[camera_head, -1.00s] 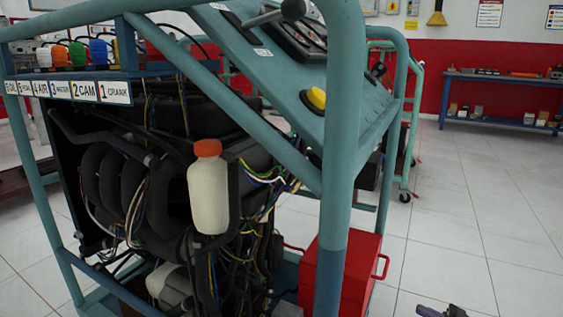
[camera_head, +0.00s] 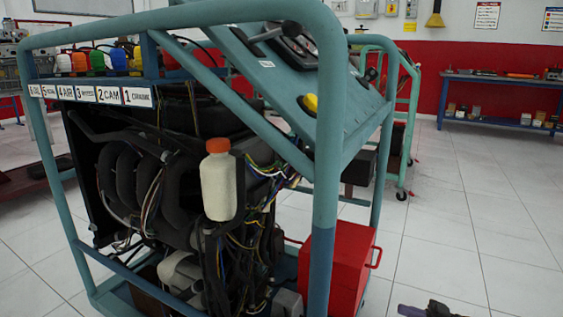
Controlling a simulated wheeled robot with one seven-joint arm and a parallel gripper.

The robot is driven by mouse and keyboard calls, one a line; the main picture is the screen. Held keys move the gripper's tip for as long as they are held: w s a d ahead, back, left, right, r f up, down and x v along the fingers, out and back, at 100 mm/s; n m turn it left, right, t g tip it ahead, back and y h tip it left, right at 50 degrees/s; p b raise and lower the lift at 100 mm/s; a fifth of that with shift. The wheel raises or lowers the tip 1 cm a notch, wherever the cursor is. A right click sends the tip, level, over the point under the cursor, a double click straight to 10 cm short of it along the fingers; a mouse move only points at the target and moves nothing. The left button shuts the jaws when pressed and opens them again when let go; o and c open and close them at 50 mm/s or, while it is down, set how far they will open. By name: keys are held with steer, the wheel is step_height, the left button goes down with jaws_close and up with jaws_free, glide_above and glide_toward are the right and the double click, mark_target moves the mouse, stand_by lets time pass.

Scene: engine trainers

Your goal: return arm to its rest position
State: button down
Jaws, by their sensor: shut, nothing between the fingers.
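My gripper (camera_head: 432,309) shows only in part, as a small dark shape with a purple end at the bottom edge, right of centre. It is shut and holds nothing. The rest of my arm is out of the picture. The gripper appears over the pale tiled floor, to the right of the red box and apart from it in the picture.
An engine trainer in a teal tube frame (camera_head: 326,185) fills the left and middle. It carries a white bottle with an orange cap (camera_head: 218,187). A red box (camera_head: 335,268) stands at its right. Open floor (camera_head: 465,230) lies right, before a blue bench (camera_head: 495,112).

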steer(key=s+a+r+g+h+p, duration=0.15)
steer(key=a+g+p, duration=0.25)
steer(key=a, duration=0.5)
steer(key=s+a+r+g+h+p, duration=0.1)
steer(key=a+r+g+h+p, duration=0.25)
steer(key=a, duration=0.45)
steer(key=s+a+r+m+g+h+p, duration=0.3)
steer(key=s+a+r+m+h+p, duration=0.1)
steer(key=s+a+r+h+p, duration=0.3)
steer(key=s+d+r+m+t+h+p, duration=0.25)
steer(key=s+r+p, duration=0.2)
steer(key=r, duration=0.45)
steer(key=s+d+r+m+t+h+p, duration=0.1)
steer(key=s+r+m+h+p, duration=0.15)
steer(key=r+p, duration=0.45)
steer(key=s+d+r+m+t+h+p, duration=0.15)
steer(key=s+r+m+p, duration=0.25)
steer(key=r, duration=0.6)
step_height(320, 180, up, 37)
steer(key=p, duration=3.7)
steer(key=shift+t+p, duration=0.35)
steer(key=shift+p, duration=0.05)
steer(key=shift+s+a, duration=0.1)
